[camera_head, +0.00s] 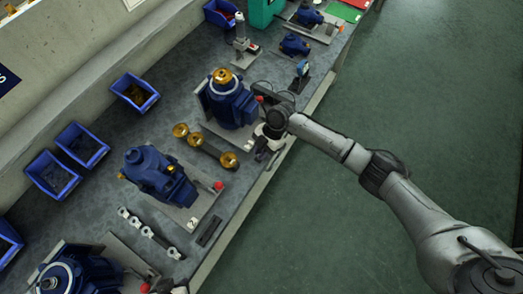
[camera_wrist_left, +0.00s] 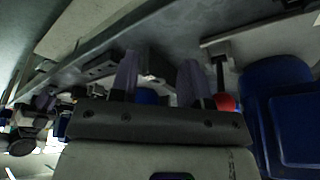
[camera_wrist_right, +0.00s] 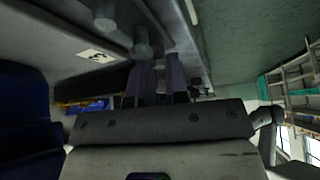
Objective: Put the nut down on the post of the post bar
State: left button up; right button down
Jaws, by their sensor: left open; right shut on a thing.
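My right gripper (camera_head: 264,150) is over the bench's front edge, beside a blue pump. In the right wrist view its fingers (camera_wrist_right: 162,85) are close together; the nut between them is too dark to make out. Grey cylindrical posts (camera_wrist_right: 142,40) stand just beyond the fingers; I cannot tell whether the nut touches one. A bar with several light grey round pieces (camera_head: 150,232) lies on the bench at lower left; I cannot tell whether it is the post bar. My left gripper (camera_wrist_left: 160,80) is open, with a red knob (camera_wrist_left: 225,102) beside its fingers.
Blue pumps on grey plates stand along the bench: one (camera_head: 230,100) by my right gripper, one (camera_head: 155,172) mid-bench, one (camera_head: 62,275) at lower left. A dark bar with brass pieces (camera_head: 207,149) lies between two pumps. Blue bins (camera_head: 82,146) line the back. The floor (camera_head: 400,80) is clear.

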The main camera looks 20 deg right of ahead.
jog(key=c, duration=1)
grip_release()
jog(key=shift+c, duration=0.2)
jog(key=shift+r, duration=0.2)
notch_tip(320, 180, up, 6)
jog(key=p, duration=0.5)
jog(key=shift+f, duration=0.25)
notch_tip(320, 180, up, 3)
jog(key=p, duration=0.2)
jog(key=shift+r+p, duration=0.1)
jog(key=shift+p, duration=0.25)
